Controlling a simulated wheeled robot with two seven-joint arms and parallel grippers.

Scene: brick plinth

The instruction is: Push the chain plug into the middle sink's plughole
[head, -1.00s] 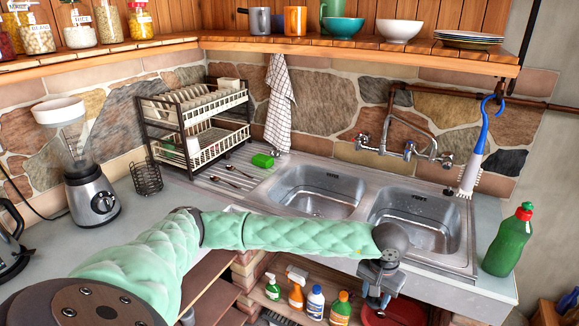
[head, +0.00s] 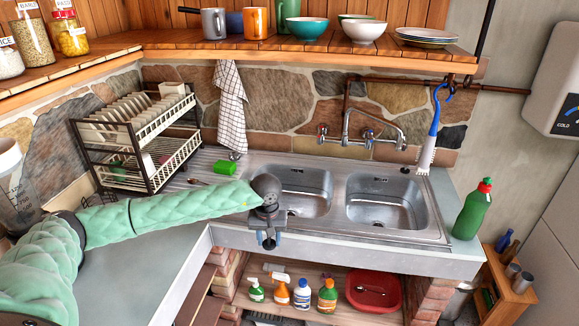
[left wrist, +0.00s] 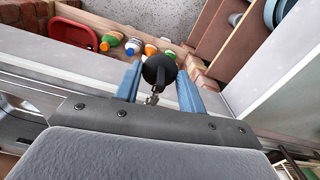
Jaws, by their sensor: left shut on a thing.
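My left gripper (head: 268,240) is at the front edge of the counter, by the left basin's front left corner. In the left wrist view its blue fingers (left wrist: 160,88) are shut on a round black plug (left wrist: 160,68) with a short bit of metal chain below it. In the head view the plug is hard to make out. The steel sink unit shows two basins, a left basin (head: 305,205) and a right basin (head: 380,212). My wrist hides part of the left basin, and its plughole is not clearly visible. My right gripper is not in view.
A green bottle (head: 471,210) stands right of the sink. A wall tap (head: 375,130) reaches over the basins. A brush (head: 428,150) hangs at the back right. A green sponge (head: 226,168) and a dish rack (head: 140,140) are at the left. Bottles (head: 302,294) stand below.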

